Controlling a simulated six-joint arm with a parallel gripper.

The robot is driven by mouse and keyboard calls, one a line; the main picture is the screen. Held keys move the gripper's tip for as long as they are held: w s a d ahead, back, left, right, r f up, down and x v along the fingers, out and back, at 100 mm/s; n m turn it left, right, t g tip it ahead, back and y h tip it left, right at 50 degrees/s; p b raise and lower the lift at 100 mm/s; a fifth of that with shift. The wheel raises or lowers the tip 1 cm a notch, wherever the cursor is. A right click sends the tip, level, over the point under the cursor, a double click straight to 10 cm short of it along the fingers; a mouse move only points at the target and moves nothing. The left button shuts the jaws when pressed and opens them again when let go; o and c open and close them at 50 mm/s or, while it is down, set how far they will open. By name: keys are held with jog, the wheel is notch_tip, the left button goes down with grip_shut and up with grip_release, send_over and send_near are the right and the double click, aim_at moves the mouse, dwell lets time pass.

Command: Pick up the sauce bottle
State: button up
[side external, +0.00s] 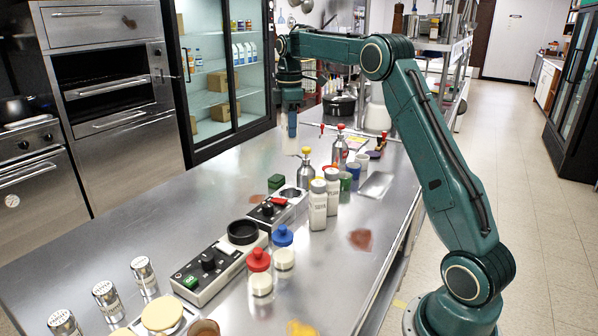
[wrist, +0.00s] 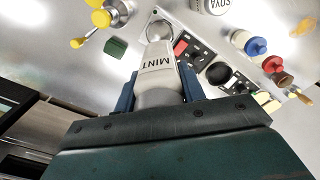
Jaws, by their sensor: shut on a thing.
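My gripper (side external: 291,132) hangs above the steel counter in the side external view, with its blue fingers pointing down. In the wrist view my gripper (wrist: 158,88) is shut on a sauce bottle (wrist: 155,68) with a pale label reading MINT. One blue finger is on each side of it.
A control box (side external: 215,268) with a black round dish stands near the front. A smaller box with a red switch (side external: 279,201) lies behind it. Red-lidded (side external: 259,262) and blue-lidded (side external: 283,238) jars stand beside them. Steel shakers (side external: 144,272) are front left. Bare counter (side external: 205,195) lies left.

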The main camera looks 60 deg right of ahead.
jog(key=shift+r, duration=1.2)
jog(key=shift+a, duration=0.1)
jog(key=shift+s+a+r+n, duration=0.15)
jog(key=shift+s+a+n, duration=0.15)
jog(key=shift+a, duration=0.1)
jog(key=s+a+n, duration=0.8)
jog(key=s+a, duration=0.2)
jog(key=a, duration=0.1)
jog(key=shift+s+a+f, duration=0.25)
jog(key=shift+s+f, duration=0.05)
jog(key=shift+s, duration=0.1)
jog(key=shift+f, duration=0.15)
notch_tip(320, 180, down, 20)
jog(key=shift+r, duration=0.15)
